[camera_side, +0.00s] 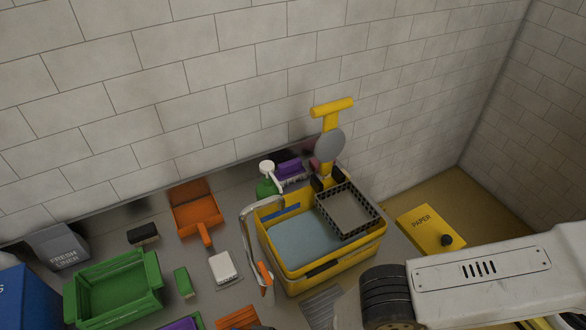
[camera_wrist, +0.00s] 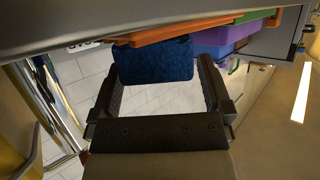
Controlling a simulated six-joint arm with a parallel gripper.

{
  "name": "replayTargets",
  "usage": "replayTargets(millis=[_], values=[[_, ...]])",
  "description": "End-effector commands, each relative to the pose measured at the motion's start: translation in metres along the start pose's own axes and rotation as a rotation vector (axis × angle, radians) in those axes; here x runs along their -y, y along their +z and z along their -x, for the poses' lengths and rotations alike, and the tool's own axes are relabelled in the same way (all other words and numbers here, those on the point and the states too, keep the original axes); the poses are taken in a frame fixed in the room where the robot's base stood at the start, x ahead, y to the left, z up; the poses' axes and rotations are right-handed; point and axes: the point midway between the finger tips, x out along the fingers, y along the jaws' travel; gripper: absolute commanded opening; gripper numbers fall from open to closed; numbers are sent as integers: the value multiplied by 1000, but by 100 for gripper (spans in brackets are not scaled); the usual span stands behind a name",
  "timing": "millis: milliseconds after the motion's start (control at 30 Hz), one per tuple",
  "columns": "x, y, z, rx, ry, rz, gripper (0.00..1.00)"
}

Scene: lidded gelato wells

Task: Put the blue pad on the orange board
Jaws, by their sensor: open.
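A dark blue pad (camera_wrist: 153,60) shows at the upper middle of the wrist view. My gripper (camera_wrist: 157,76) is open there, with one black finger on each side of the pad's outline. I cannot tell whether the fingers touch it. An orange slab-like thing (camera_wrist: 180,28), possibly the orange board, lies along the pad's upper edge in that view. In the side view an orange piece (camera_side: 237,319) is cut by the bottom edge, and I cannot tell if it is the same thing. My gripper and the pad cannot be made out in the side view.
A yellow mop bucket (camera_side: 320,277) with a grey-meshed basket stands mid-scene. A green crate (camera_side: 115,288), orange dustpan (camera_side: 196,212), white-topped block (camera_side: 222,267) and blue bin (camera_side: 22,298) are left of it. A yellow PAPER box (camera_side: 428,230) is right. A purple thing (camera_wrist: 222,37) is beside the orange one.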

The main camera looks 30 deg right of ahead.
Motion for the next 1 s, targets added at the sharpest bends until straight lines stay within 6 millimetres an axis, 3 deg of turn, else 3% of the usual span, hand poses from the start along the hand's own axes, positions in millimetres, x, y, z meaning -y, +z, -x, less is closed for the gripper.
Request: replayTargets(millis=[600, 1000], values=[[0, 0, 55, 1, 0, 1, 100], [0, 0, 64, -1, 0, 0, 100]])
